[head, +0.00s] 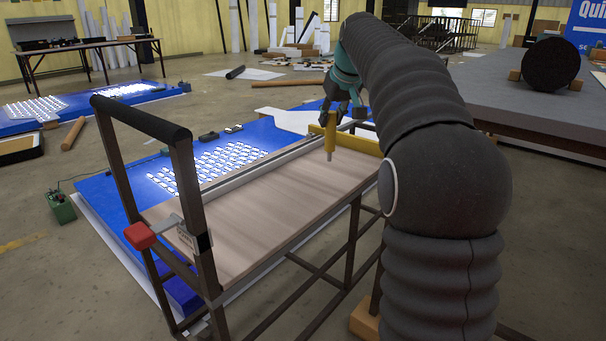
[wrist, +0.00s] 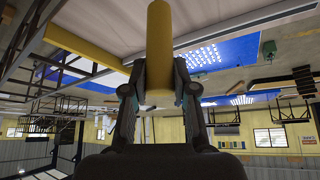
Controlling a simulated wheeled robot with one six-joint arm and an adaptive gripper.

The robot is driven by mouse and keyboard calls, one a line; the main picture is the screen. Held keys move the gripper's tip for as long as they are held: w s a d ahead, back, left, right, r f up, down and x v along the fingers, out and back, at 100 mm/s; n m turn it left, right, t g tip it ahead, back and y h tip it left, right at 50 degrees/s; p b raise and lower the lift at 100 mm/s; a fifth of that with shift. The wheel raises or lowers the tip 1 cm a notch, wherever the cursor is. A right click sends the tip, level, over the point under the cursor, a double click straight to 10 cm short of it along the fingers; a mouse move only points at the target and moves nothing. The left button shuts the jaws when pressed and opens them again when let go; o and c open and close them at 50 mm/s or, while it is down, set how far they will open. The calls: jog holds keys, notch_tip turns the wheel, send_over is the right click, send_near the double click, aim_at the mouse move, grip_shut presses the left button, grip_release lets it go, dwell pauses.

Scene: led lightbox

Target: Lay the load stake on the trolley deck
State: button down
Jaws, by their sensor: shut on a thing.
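The load stake (head: 331,132) is a yellow rod with a thin grey metal tip. It stands roughly upright over the far end of the trolley deck (head: 255,215), a pale wood-grain board. I cannot tell whether the tip touches the deck. My gripper (head: 338,106) is shut on the stake's upper part. In the wrist view my gripper (wrist: 159,88) has one dark finger on each side of the yellow stake (wrist: 159,45). The stake's far end is cut off by the top of that view.
A yellow crossbar (head: 360,143) lies along the deck's far end, close behind the stake. The deck's middle is bare. A lit blue panel (head: 215,160) lies behind the trolley.

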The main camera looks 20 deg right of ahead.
jog(key=shift+w+a+f, duration=0.35)
jog(key=shift+w+f, duration=0.05)
jog(key=shift+w, duration=0.25)
jog(key=w+a+f+b, duration=0.1)
jog(key=a+f+b, duration=0.2)
jog(key=a+f, duration=0.6)
jog(key=shift+w+a+f+b, duration=0.3)
jog(key=shift+a+f, duration=0.05)
jog(key=shift+f, duration=0.35)
jog(key=c, duration=0.9)
grip_release()
